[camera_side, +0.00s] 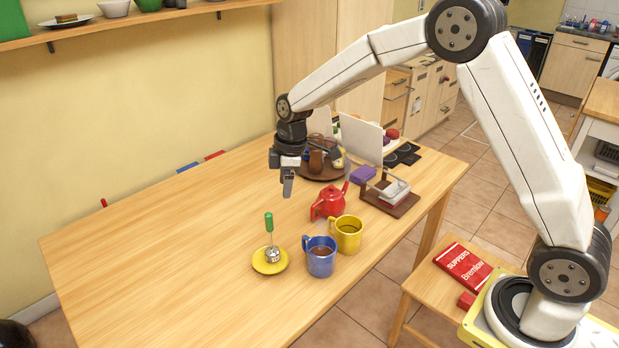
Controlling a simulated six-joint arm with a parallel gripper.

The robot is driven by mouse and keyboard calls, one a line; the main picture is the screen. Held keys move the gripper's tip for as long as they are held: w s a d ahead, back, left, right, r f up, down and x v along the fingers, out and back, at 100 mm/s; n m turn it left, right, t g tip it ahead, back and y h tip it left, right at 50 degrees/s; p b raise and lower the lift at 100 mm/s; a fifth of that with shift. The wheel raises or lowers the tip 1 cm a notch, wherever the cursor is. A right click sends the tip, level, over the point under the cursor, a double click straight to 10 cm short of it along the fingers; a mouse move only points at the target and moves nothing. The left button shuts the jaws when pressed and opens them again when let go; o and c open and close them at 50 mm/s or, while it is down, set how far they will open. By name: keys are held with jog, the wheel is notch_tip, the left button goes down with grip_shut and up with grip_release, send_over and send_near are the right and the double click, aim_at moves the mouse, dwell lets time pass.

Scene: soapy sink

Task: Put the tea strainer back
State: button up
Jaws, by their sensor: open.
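The tea strainer (271,252) has a green handle pointing up and a small metal bowl. It stands upright on a yellow saucer (259,265) near the front middle of the table. A blue mug (321,262) with dark liquid is just to the right of the saucer. A yellow mug (348,238) is behind and right of the blue mug. My gripper (288,188) hangs above the table, pointing down, above and behind the strainer and well apart from it. It holds nothing that I can see; its fingers look narrow from this side.
A red teapot (329,203) stands behind the mugs. A wooden rack (389,195) with a white-and-red item is at the table's right edge, beside a purple block (363,174). A round brown tray (322,168) with jars is at the back. The table's left part is clear.

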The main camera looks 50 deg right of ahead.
jog(key=s+d+m+t+h, duration=0.1)
jog(key=s+d+m, duration=0.2)
jog(key=s+m, duration=0.8)
jog(key=s, duration=1.2)
jog(key=shift+f+t, duration=0.3)
jog(key=shift+f, duration=0.05)
jog(key=shift+w, duration=0.1)
